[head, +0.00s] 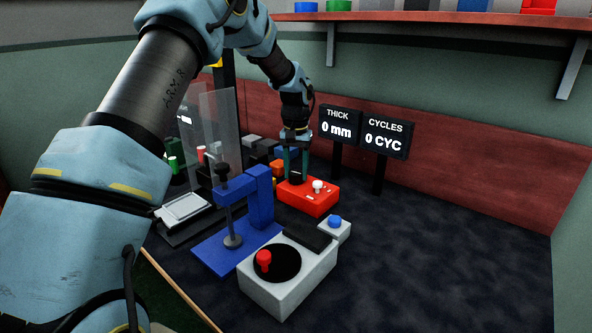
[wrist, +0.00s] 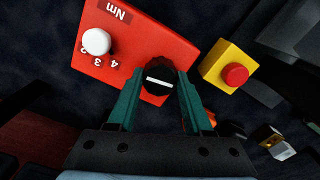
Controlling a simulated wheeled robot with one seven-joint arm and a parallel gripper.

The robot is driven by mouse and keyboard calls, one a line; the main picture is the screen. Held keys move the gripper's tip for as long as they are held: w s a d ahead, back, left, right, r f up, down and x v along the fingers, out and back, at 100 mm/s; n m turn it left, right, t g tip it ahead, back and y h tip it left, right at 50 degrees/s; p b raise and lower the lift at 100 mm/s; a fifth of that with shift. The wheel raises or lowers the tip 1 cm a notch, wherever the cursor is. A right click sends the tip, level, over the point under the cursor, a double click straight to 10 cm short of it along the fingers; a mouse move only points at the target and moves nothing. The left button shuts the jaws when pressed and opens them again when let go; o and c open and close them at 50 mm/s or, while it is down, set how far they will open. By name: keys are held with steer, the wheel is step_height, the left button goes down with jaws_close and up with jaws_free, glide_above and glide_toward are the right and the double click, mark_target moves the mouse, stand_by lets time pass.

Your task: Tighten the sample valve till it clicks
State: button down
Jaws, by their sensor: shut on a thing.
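A red box (head: 309,198) stands on the dark table in the head view. In the wrist view the red box (wrist: 150,48) bears an "Nm" label and a white dial (wrist: 96,41) with numbers around it. A round black knob (wrist: 158,67) with a white line across its top sits at the box's lower right; I take it for the sample valve. The white line lies nearly level in the wrist view. My gripper (wrist: 160,88) is shut on the black knob, one teal finger on each side. In the head view my gripper (head: 294,160) reaches down from above onto the box.
A yellow box with a red button (wrist: 236,75) is close beside my right finger. A blue press (head: 262,196), a grey box with a red-handled dial (head: 290,290) and a blue-button box (head: 334,228) stand nearer. Two displays (head: 386,135) read 0 mm and 0 CYC. The right table is clear.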

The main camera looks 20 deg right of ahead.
mark_target(296, 172)
steer(key=shift+c, duration=1.5)
jaws_free()
steer(key=shift+r, duration=0.1)
step_height(296, 172, up, 11)
steer(key=b, duration=0.1)
steer(key=shift+f, duration=0.2)
